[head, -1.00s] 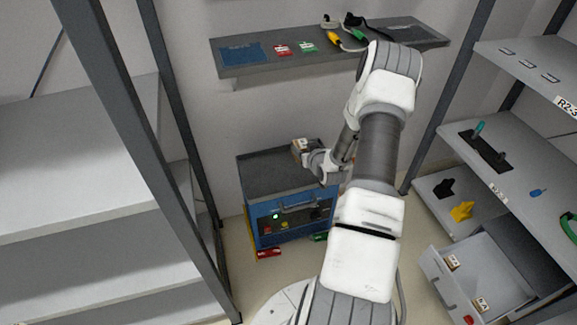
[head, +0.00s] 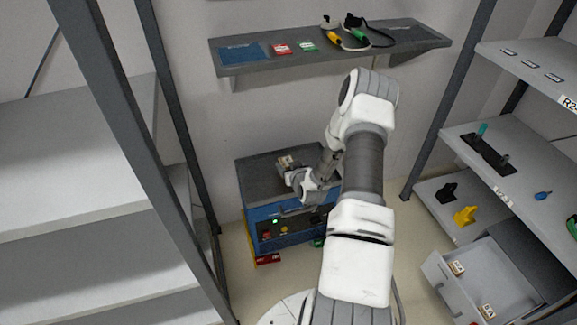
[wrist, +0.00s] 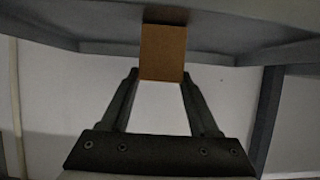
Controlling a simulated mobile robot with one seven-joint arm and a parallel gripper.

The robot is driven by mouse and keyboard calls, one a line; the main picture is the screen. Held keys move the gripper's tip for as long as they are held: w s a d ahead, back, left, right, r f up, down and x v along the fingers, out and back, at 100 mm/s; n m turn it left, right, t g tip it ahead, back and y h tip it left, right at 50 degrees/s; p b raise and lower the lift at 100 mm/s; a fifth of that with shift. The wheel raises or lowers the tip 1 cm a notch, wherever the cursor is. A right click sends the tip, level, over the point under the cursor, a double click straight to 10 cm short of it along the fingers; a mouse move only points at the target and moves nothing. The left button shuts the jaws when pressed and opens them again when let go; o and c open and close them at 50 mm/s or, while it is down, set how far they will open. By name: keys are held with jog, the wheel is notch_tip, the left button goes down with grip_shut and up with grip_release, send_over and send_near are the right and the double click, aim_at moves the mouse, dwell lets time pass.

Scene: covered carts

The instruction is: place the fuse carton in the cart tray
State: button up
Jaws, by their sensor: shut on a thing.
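The fuse carton (head: 286,162), a small box with a pale, partly brown surface, is held over the grey top tray (head: 256,182) of the blue cart. My gripper (head: 291,173) is shut on it. In the wrist view the carton shows as a plain brown face (wrist: 163,50) between the fingertips of my gripper (wrist: 160,76). I cannot tell whether the carton touches the tray floor. My arm hides the tray's right part and some of the cart's front.
A wall shelf (head: 255,69) with red and green cards and cabled tools hangs above the cart. Grey racks stand left (head: 75,170) and right (head: 520,160). An open drawer (head: 480,282) is at the lower right. The tray's visible left part is clear.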

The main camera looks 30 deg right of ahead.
jog(key=o, duration=1.4)
jog(key=shift+f, duration=0.1)
jog(key=shift+o, duration=0.2)
jog(key=shift+s+r+p, duration=0.1)
jog(key=shift+r+p, duration=0.2)
jog(key=p+v, duration=0.2)
jog(key=v, duration=0.9)
jog(key=shift+s+p, duration=0.35)
jog(key=shift+p, duration=0.05)
jog(key=shift+w+a+r, duration=0.1)
jog(key=shift+a, duration=0.1)
